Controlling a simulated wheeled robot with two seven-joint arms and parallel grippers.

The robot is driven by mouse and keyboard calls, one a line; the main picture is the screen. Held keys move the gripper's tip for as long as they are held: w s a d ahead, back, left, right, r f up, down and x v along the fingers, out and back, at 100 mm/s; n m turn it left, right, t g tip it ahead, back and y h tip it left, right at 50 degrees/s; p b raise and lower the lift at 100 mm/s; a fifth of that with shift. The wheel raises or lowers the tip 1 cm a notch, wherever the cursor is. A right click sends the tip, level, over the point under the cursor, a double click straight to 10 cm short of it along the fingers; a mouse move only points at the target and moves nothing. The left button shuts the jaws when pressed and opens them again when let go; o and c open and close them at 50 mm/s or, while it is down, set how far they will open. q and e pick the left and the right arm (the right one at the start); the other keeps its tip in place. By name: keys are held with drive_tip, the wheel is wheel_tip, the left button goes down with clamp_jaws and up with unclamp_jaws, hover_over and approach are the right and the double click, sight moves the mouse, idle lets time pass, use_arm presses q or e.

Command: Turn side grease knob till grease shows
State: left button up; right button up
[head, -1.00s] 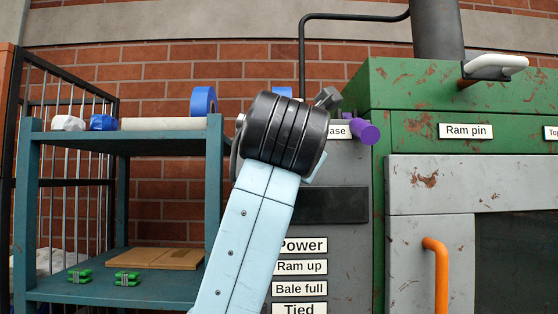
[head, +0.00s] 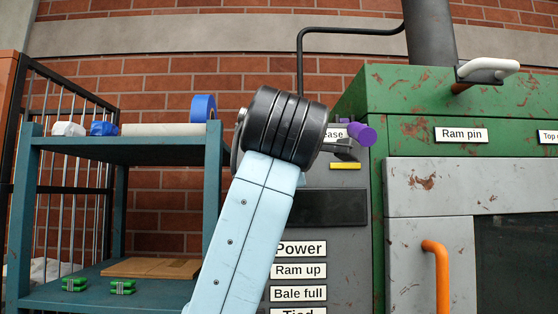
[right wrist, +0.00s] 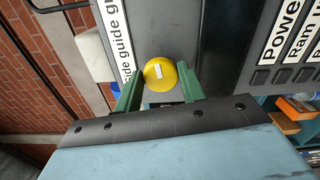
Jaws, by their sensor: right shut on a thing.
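My right gripper (right wrist: 160,78) has its green fingers on either side of a round yellow knob (right wrist: 158,70) with a white mark, on the grey panel in the right wrist view. It is shut on this knob. In the head view my right arm rises from below; its black wrist hides the knob and most of the gripper. A label (head: 332,134) ending in "ease" is partly hidden beside the wrist. Below that label, a yellow strip (head: 345,166) shows on the panel. My left gripper is in neither view.
A purple knob (head: 365,134) sticks out right of the wrist. The green machine (head: 400,95) has a white handle (head: 488,68) and an orange handle (head: 437,270). A blue shelf (head: 150,150) stands left, holding a blue roll (head: 203,106) and green pieces (head: 74,284).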

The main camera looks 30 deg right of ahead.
drive_tip(key=shift+m, duration=0.6)
drive_tip(key=o, duration=1)
drive_tip(key=shift+c, duration=0.2)
drive_tip(key=shift+s+a, duration=0.1)
